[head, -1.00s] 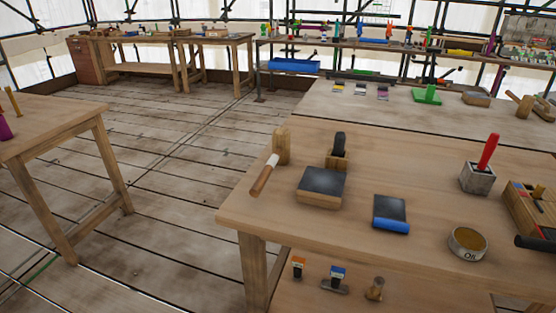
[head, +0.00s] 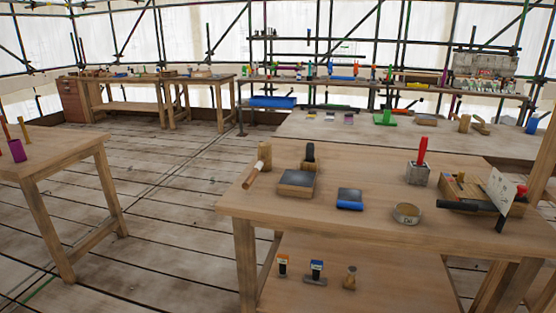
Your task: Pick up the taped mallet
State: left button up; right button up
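A wooden mallet with a white band, like tape, on its handle (head: 257,172) lies at the left back corner of the near workbench (head: 300,222). Its handle points toward the front left and reaches the bench's left edge. A pale round wooden piece (head: 265,155) stands at the handle's far end and looks like its head. A second wooden mallet-like tool (head: 465,124) is on the bench behind, at the right, with no white band that I can make out. Neither of my grippers is in view.
Beside the mallet are a dark-topped block (head: 297,184) and a black-handled tool (head: 309,154). A blue-edged pad (head: 350,199), a round tin (head: 407,213) and a red-handled tool (head: 422,152) stand further right. Another table (head: 50,155) is at the left, with open plank floor between.

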aim_at(264, 148)
jog(key=k+z, duration=0.1)
jog(key=z, duration=1.25)
jog(key=j+z, duration=0.15)
jog(key=z, duration=1.2)
jog(key=k+j, duration=0.2)
jog(key=j, duration=0.3)
jog(key=k+j, duration=0.25)
jog(key=j, duration=0.3)
jog(key=k+j, duration=0.2)
jog(key=j, duration=0.3)
jog(key=k+j, duration=0.25)
jog(key=j, duration=0.3)
jog(key=k+j, duration=0.2)
jog(key=j, duration=0.3)
jog(key=k+j, duration=0.2)
jog(key=j, duration=0.3)
jog(key=k+j+z, duration=0.1)
jog(key=k+j, duration=0.15)
jog(key=j, duration=0.3)
jog(key=k+j, duration=0.25)
jog(key=j, duration=0.25)
